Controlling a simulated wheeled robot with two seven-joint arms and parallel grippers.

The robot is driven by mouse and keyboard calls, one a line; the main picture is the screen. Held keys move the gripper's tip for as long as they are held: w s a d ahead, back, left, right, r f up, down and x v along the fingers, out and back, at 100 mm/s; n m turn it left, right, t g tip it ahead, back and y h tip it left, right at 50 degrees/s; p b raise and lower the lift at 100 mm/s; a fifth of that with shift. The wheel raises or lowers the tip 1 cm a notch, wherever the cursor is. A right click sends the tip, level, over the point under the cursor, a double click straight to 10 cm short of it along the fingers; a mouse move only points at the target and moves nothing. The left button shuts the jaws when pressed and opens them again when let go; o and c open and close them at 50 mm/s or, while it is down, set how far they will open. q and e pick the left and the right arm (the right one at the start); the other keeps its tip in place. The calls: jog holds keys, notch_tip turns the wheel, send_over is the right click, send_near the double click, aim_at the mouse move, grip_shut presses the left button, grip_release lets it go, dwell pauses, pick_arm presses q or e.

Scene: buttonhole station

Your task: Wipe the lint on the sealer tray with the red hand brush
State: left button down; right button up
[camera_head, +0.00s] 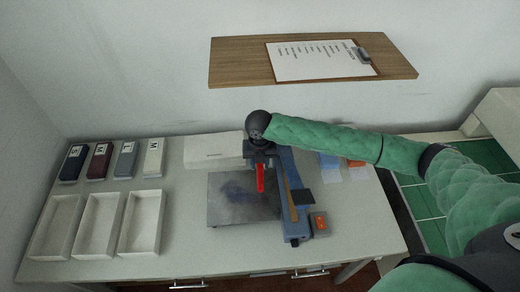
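My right gripper (260,164) is at the end of the green arm that comes in from the right. It points down over the back right part of the sealer tray (219,210) and is shut on the red hand brush (260,180). The brush hangs upright; whether its lower end touches the tray cannot be told. The sealer tray is a grey metal plate left of the blue sealer arm (288,195). A dark bluish patch of lint (238,190) lies on its middle. My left gripper is not in view.
Three empty white trays (146,248) stand at the left, with several labelled boxes (153,158) behind them. A white box (212,147) stands behind the sealer. An orange switch box (320,222) is right of the sealer arm. A shelf (230,60) with a clipboard is above.

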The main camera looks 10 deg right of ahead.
jog(key=shift+r, duration=1.25)
jog(key=shift+r, duration=0.1)
